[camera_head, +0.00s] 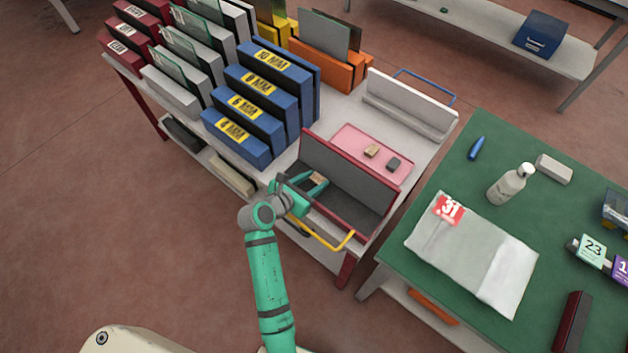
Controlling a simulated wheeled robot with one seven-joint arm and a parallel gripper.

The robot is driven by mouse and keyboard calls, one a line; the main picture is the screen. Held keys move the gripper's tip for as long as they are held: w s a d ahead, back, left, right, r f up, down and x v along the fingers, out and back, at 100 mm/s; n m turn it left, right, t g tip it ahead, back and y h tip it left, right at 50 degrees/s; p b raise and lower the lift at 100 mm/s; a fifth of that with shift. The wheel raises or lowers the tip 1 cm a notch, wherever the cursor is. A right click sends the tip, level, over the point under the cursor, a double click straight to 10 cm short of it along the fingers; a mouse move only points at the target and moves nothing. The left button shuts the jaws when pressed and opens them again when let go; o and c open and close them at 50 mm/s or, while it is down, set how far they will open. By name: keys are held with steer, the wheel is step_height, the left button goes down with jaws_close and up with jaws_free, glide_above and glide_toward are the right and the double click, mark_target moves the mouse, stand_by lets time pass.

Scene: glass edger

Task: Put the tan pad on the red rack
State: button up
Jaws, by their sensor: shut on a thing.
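My gripper (317,183) has its teal fingers shut on a small tan pad (318,178). It holds the pad inside or just above a dark-red-sided open bin with a grey inside (350,205); I cannot tell whether the pad touches the bin. A second small tan block (372,151) lies on the pink tray behind, beside a dark grey block (394,164). The red rack (124,36) is the stepped row of red blocks with white labels at the far upper left of the white cart, well away from my gripper.
Grey-white racks (172,92) and blue racks with yellow labels (245,143) stand between my gripper and the red rack. An orange rack (325,68) is behind them. A cluttered green table (457,172) is at right.

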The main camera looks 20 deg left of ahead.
steer(key=shift+f, duration=0.15)
steer(key=o, duration=1)
steer(key=shift+s+a+r, duration=0.15)
steer(key=shift+s+r, duration=0.05)
steer(key=shift+r, duration=0.05)
steer(key=v, duration=1.1)
steer(key=shift+s, duration=0.25)
